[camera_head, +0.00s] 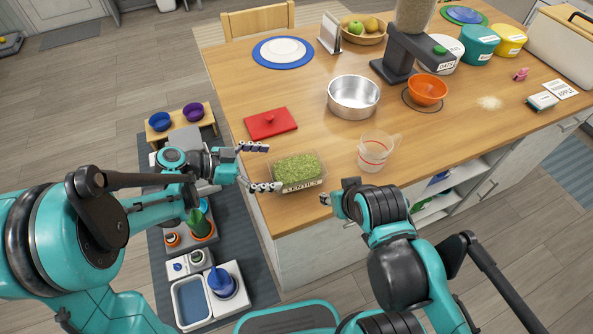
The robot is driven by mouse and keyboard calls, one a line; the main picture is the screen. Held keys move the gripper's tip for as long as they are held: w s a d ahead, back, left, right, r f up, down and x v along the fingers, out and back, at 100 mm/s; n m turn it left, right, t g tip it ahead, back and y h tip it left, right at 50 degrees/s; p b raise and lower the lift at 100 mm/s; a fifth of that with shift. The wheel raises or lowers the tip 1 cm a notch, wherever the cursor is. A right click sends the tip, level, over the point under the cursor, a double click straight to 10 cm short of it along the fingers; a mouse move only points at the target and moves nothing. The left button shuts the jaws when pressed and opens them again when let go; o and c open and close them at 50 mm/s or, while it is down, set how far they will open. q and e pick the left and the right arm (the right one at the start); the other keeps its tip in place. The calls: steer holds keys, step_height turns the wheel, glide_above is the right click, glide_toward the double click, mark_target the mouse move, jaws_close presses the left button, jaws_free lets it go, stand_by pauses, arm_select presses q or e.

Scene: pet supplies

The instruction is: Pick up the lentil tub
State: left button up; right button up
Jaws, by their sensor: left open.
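The lentil tub (302,187) is a clear open container of green lentils with a label reading LENTILS. It stands near the table's front left edge. My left gripper (273,167) is open at the tub's left side, one finger toward its back and one toward its front left corner. The jaws look empty; I cannot tell if a finger touches the tub. My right gripper (326,199) is by the table's front edge, right of the tub; its jaw state is unclear.
An orange bowl (428,91) sits by a dark dispenser (398,62). Bare wooden table (322,137) lies between.

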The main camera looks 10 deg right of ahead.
mark_target(297, 177)
arm_select(q)
steer(key=shift+d+f, duration=0.15)
steer(key=shift+d, duration=0.2)
steer(key=b+x, duration=0.1)
steer(key=x, duration=0.1)
steer(key=b+x, duration=0.1)
steer(key=x, duration=0.1)
steer(key=b+x, duration=0.1)
steer(key=x, duration=0.2)
steer(key=shift+f, duration=0.3)
steer(key=c, duration=1)
